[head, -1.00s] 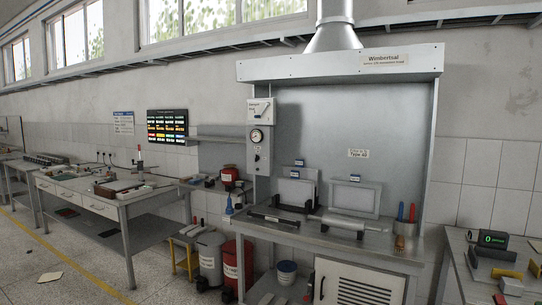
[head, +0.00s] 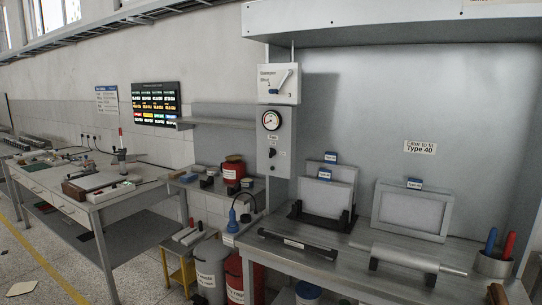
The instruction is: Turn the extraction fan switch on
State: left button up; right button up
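The fan switch (head: 272,153) is a small dark toggle on the grey control panel (head: 285,143) at the left post of the fume hood. A "Fan" label sits just above it. The switch is too small to tell whether it is on or off. A round gauge (head: 271,120) is above it on the same panel. A white damper plate (head: 279,84) with a lever is higher up. Neither of my grippers shows in the head view.
The hood bench (head: 330,262) holds framed filters in a rack (head: 325,195), another filter (head: 411,208), a metal cylinder (head: 400,257) and a pen cup (head: 493,265). A red drum (head: 234,280) and grey drum (head: 211,270) stand below left.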

aim_at(272, 151)
jog(key=i+z, duration=0.15)
jog(key=i, duration=0.85)
